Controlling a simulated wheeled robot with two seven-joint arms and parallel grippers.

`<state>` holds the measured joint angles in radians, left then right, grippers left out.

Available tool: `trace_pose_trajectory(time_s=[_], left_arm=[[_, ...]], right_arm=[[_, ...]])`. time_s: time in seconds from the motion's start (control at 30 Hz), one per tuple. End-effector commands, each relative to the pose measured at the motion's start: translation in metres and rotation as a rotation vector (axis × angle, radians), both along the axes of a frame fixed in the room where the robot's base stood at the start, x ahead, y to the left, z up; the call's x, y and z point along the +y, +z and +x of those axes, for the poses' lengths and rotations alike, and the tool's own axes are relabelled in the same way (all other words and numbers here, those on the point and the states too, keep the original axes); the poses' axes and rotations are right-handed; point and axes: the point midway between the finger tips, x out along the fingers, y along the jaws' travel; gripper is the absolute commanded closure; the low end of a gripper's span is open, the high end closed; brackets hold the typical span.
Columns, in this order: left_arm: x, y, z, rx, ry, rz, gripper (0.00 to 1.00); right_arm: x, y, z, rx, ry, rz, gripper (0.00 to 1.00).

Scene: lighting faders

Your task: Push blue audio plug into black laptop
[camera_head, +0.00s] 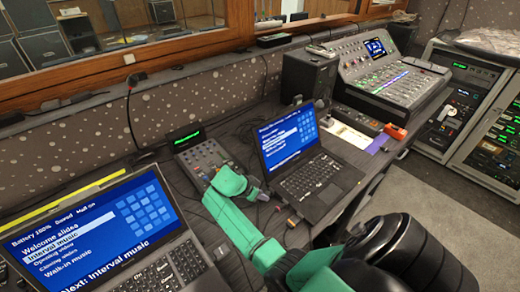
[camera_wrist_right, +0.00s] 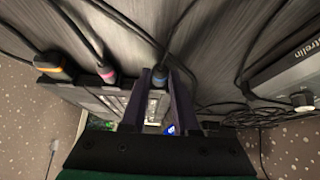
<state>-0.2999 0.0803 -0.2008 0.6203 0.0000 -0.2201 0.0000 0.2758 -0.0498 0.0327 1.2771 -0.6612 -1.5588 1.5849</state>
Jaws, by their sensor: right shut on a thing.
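The black laptop (camera_head: 310,185) stands open on the desk, its blue screen (camera_head: 287,137) lit. My right gripper (camera_head: 260,194) is at the laptop's left side. In the right wrist view, its two dark purple fingers (camera_wrist_right: 166,100) are shut on the blue audio plug (camera_wrist_right: 160,74), whose cable runs up and away. The laptop's edge and keys (camera_wrist_right: 118,100) show beside the fingers. The plug's tip is hidden, so I cannot tell whether it is in a socket. My left gripper is not in view.
An orange plug (camera_wrist_right: 52,68) and a pink plug (camera_wrist_right: 106,74) sit along the laptop's edge. Loose cables cross the desk. A small fader console (camera_head: 205,160) stands left of the laptop, a second laptop (camera_head: 95,230) at the lower left, a large mixer (camera_head: 395,85) at the back right.

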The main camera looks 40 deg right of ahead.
Motion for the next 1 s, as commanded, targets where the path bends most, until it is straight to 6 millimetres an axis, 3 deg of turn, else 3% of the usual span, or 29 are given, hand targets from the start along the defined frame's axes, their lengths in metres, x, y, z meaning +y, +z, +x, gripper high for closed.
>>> trace_pose_trajectory(time_s=[1.0], left_arm=[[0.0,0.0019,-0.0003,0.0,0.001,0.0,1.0]], right_arm=[[-0.0066,0.0008,-0.0005,0.0,-0.001,-0.004,1.0]])
